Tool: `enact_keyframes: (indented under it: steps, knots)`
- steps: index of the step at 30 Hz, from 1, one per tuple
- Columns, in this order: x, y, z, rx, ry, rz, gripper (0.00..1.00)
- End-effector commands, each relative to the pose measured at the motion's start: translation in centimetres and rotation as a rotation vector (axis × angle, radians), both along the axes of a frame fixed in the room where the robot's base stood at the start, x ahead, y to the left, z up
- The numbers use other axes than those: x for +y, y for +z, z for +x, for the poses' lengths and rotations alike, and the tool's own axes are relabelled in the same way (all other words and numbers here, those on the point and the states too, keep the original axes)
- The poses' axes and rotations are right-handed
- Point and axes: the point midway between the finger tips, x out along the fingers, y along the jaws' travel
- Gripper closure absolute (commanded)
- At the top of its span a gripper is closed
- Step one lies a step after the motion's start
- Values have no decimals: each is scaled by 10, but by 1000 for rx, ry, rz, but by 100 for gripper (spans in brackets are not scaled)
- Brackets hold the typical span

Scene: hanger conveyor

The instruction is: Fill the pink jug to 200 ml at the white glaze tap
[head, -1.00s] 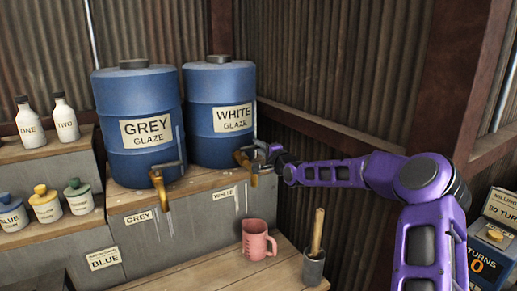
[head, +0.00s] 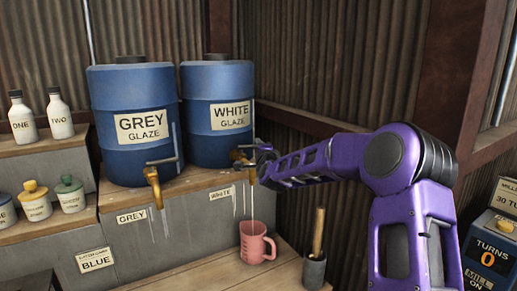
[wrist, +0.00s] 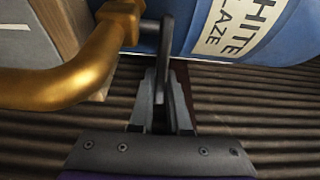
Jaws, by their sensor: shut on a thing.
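The pink jug (head: 256,243) stands upright on the lower wooden bench, under the white glaze tap (head: 243,158). A thin pale stream runs from the tap down into the jug. The level inside the jug cannot be made out. The blue white glaze barrel (head: 217,119) stands behind the tap. My gripper (head: 262,150) is at the tap; in the wrist view my gripper (wrist: 162,88) is shut on the dark tap lever (wrist: 166,48), beside the brass spout (wrist: 70,75).
A grey glaze barrel (head: 136,128) with its own brass tap (head: 152,174) stands to the left. A pot with a wooden handle (head: 317,245) stands right of the jug. Bottles and lidded jars fill the left shelves. A mill box (head: 490,250) is at the right.

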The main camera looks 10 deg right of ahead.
Motion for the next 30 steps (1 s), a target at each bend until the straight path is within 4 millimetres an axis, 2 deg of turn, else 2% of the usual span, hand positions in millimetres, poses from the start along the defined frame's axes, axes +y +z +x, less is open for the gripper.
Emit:
enact_keyframes:
  steps: [5, 6, 10, 11, 22, 26, 30]
  knots:
    - [2, 1, 0, 0, 4, 1, 100]
    - [2, 1, 0, 0, 4, 0, 82]
    - [1, 0, 0, 0, 4, 0, 58]
    - [1, 0, 0, 0, 3, 0, 55]
    - [0, 0, -4, 1, 3, -1, 55]
    - [-1, 0, -18, 1, 2, -2, 55]
    - [-2, 1, -44, 0, 2, -4, 55]
